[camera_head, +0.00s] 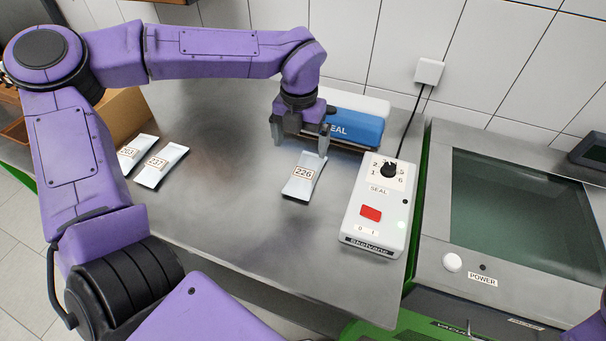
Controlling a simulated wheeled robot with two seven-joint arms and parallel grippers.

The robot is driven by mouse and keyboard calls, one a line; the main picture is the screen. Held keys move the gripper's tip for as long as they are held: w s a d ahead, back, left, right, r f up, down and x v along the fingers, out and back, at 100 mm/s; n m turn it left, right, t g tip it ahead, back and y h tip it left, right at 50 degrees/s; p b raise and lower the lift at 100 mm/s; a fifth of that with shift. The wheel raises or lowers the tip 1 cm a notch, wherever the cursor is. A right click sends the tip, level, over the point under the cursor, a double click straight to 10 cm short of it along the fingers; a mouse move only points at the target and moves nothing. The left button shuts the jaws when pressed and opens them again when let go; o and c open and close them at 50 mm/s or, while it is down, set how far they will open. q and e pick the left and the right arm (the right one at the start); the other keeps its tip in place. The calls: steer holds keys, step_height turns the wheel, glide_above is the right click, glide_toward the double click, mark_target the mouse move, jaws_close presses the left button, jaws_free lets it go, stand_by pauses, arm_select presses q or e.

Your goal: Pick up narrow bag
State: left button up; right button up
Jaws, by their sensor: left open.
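A narrow white bag (301,181) labelled 226 lies on the steel table (240,230), left of the sealer. My left gripper (301,146) is open, just above and behind the bag's far end, with one finger close to its far right corner. I cannot tell whether that finger touches the bag. Two more narrow white bags, one labelled 237 (167,158) and one partly hidden by my left arm (142,142), lie at the table's left. My right gripper is not in view.
A sealer with a blue SEAL bar (358,128) stands behind the gripper. Its white control box (376,217), with a dial and red switch, stands right of bag 226. A machine with a dark glass lid (510,205) is at the right. The table's middle is clear.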

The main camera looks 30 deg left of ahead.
mark_target(305, 172)
arm_select(q)
steer(key=f, duration=0.3)
steer(key=f+p, duration=0.1)
steer(key=f, duration=0.2)
steer(key=d+f, duration=0.1)
steer(key=f, duration=0.2)
steer(key=shift+w+f, duration=0.25)
steer(key=shift+f, duration=0.15)
steer(key=shift+r, duration=0.15)
steer(key=c, duration=1.4)
